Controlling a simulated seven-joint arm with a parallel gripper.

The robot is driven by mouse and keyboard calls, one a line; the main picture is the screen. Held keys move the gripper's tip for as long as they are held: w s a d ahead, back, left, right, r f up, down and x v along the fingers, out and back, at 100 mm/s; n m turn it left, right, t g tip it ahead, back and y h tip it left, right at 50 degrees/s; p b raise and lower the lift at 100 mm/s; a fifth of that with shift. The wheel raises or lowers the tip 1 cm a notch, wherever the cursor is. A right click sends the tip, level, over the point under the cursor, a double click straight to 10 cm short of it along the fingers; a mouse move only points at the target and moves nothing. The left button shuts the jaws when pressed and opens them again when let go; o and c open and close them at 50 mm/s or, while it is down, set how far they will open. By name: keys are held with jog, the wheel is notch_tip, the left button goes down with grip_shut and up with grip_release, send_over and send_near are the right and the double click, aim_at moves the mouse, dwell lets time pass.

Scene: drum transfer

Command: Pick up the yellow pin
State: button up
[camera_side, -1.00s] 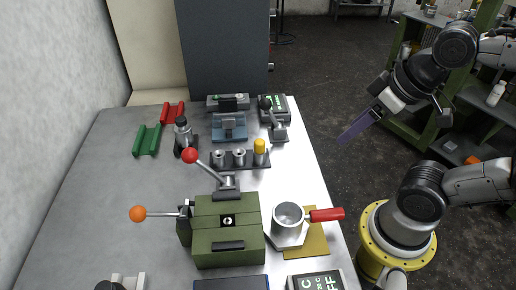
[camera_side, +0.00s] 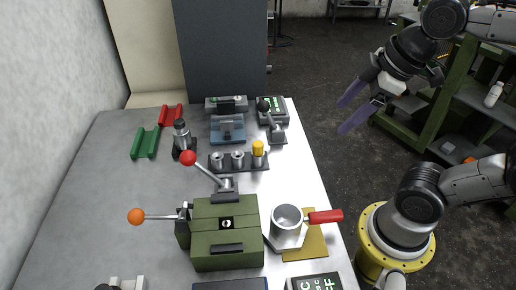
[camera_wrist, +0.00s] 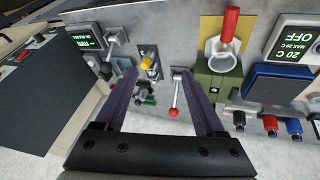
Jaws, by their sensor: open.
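The yellow pin (camera_side: 258,148) stands upright in the right-hand socket of a dark holder (camera_side: 239,165) with several metal sockets, on the metal table. In the wrist view the yellow pin (camera_wrist: 147,63) shows ahead, between the two fingers and nearer the left one. My gripper (camera_side: 351,108) is open and empty, with purple fingers spread apart. It is to the right of the table, over the floor side, well away from the pin. In the wrist view the fingers (camera_wrist: 165,95) reach up into the picture.
Behind the holder are a blue fixture (camera_side: 227,130) and a lever device (camera_side: 275,128).

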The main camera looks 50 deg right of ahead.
jog(key=w+r+n+g, duration=0.2)
jog(key=w+r+n, duration=0.1)
jog(key=w+n, duration=0.5)
jog(key=n+g, duration=0.3)
send_over(258, 143)
notch_tip(258, 143, down, 7)
jog(key=f, duration=0.9)
jog(key=shift+s+a, duration=0.1)
jog(key=shift+a, duration=0.3)
jog(key=shift+d+f, duration=0.15)
jog(key=shift+f, duration=1.35)
jog(key=shift+d+f, duration=0.15)
jog(key=shift+f, duration=1.35)
grip_shut()
